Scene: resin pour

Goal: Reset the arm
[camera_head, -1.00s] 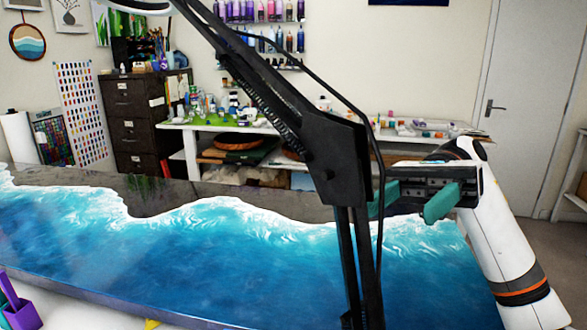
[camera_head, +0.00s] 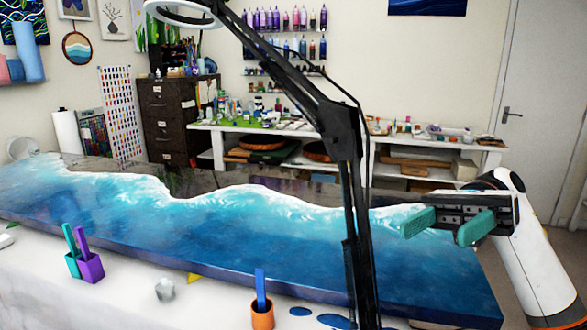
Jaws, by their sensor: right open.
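My right gripper (camera_head: 437,229) is at the right of the head view, its arm coming in from the right edge. Its two green finger pads stand apart with nothing between them. It appears over the right end of the blue and white ocean-patterned resin tabletop (camera_head: 250,240); I cannot tell its height above that surface. My left gripper is not in view.
A black lamp arm (camera_head: 338,127) stands in front of the tabletop, left of my gripper. Purple and teal cups (camera_head: 88,267), an orange cup (camera_head: 262,315) and a clear cup (camera_head: 165,290) stand along the near white surface. A white shelf bench (camera_head: 470,143) is behind.

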